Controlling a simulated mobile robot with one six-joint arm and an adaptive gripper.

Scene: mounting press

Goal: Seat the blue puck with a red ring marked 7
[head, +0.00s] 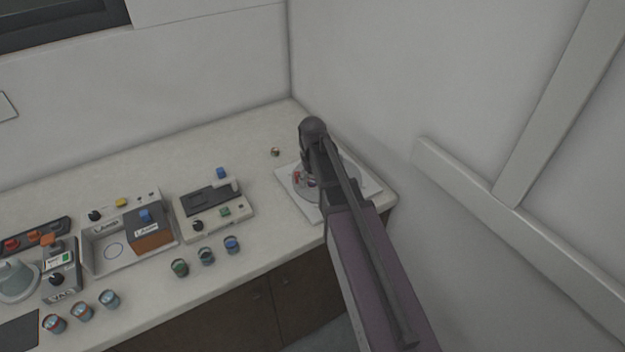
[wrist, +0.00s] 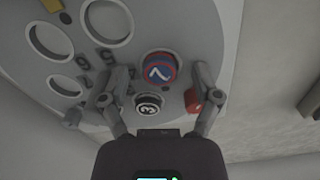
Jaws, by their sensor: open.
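The blue puck with a red ring (wrist: 158,68) is marked 7, which reads upside down in the wrist view. It sits at a round grey plate (wrist: 105,55) with several round openings and printed numbers. I cannot tell whether it is fully down in an opening. My gripper (wrist: 163,73) is open, with one finger on each side of this puck in the picture; no contact is clear. A black-and-white puck (wrist: 148,104) lies just nearer, between the fingers. In the head view my arm hides much of the plate.
A red knob-like part (wrist: 193,101) is close to my right finger. The plate's pale square base (head: 311,210) stands in the counter corner beside the wall. Several small cups (head: 206,256) line the counter's front edge, before a grey device (head: 216,210) and a tray (head: 103,266).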

